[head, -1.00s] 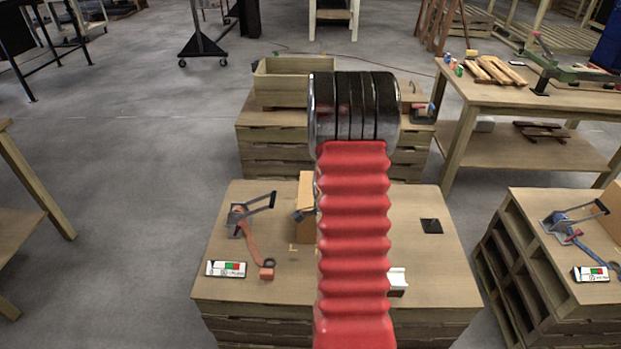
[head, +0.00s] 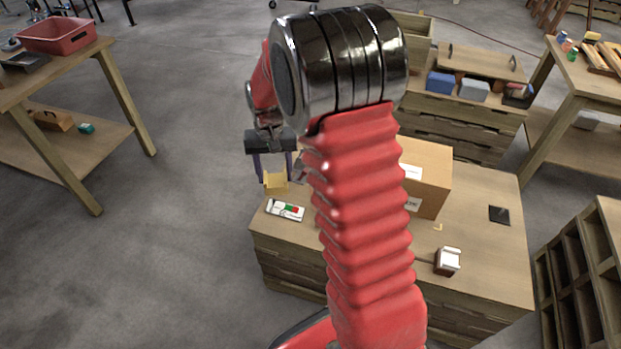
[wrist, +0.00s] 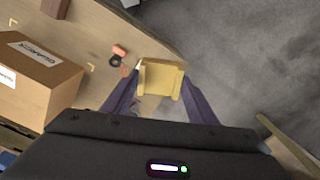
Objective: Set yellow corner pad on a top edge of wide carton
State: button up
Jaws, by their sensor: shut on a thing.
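The yellow corner pad (wrist: 160,79) is between the fingers of my gripper (wrist: 161,94) in the wrist view. In the head view the pad (head: 276,182) hangs below my gripper (head: 275,172), near the left edge of the pallet-built table, beyond the small label device. The wide carton (head: 428,176) is a closed brown box with white labels on the same table, to the right of the pad; my red arm hides its left part. The carton (wrist: 32,82) also shows at the left of the wrist view. Pad and carton are apart.
A white-and-red-green device (head: 286,210) lies at the table's (head: 490,260) left edge. A white-topped block (head: 447,261) and a black plate (head: 499,215) are on its right half. A small orange-red item (wrist: 120,50) lies near the table edge. Open floor is left.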

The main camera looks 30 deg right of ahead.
jog(key=w+a+r+n, duration=0.1)
jog(key=a+r+n, duration=0.2)
jog(key=a, duration=0.5)
jog(key=shift+w+r+n, duration=0.2)
jog(key=shift+n, duration=0.7)
jog(key=shift+a, duration=0.1)
